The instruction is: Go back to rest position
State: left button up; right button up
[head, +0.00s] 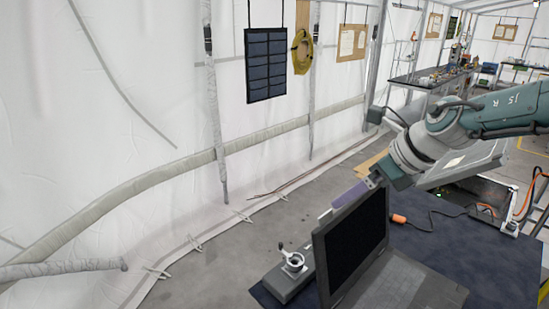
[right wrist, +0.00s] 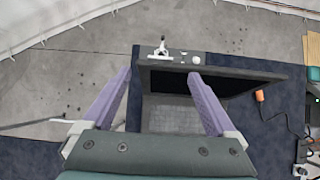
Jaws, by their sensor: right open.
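My right gripper (head: 345,198) reaches in from the right in the head view, above and behind the open laptop (head: 352,248). In the right wrist view my right gripper (right wrist: 160,74) shows two purple fingers spread wide, with nothing held between them. The laptop (right wrist: 215,72) lies below and beyond the fingers in that view, apart from them as far as I can tell. The laptop screen hides part of the gripper's surroundings in the head view. My left gripper is not in view.
A grey device with a small lever (head: 289,272) stands left of the laptop on the dark blue table cover (head: 450,250). An orange connector (head: 398,218) with a cable and an open case (head: 480,195) are at the right. Grey floor (head: 215,265) is clear towards the tent wall.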

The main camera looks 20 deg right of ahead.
dwell(0.5)
jog(key=s+a+r+m+t+y, duration=0.1)
jog(key=s+a+m+t, duration=0.15)
jog(key=a+m, duration=0.8)
jog(key=s+a+r+m+t, duration=0.15)
jog(key=a+m+t, duration=0.25)
jog(key=a+m, duration=0.65)
jog(key=s+d+m+g+h, duration=0.1)
jog(key=s+m+g, duration=0.2)
jog(key=s+m, duration=0.2)
jog(key=s+d+m+g+h, duration=0.1)
jog(key=s+m, duration=0.5)
jog(key=s, duration=0.6)
jog(key=s+d+m+g+h, duration=0.1)
jog(key=s+d+m+g, duration=0.2)
jog(key=s, duration=0.6)
jog(key=m+g, duration=0.2)
jog(key=m, duration=0.1)
jog(key=shift+d+g, duration=0.25)
jog(key=shift+g, duration=0.1)
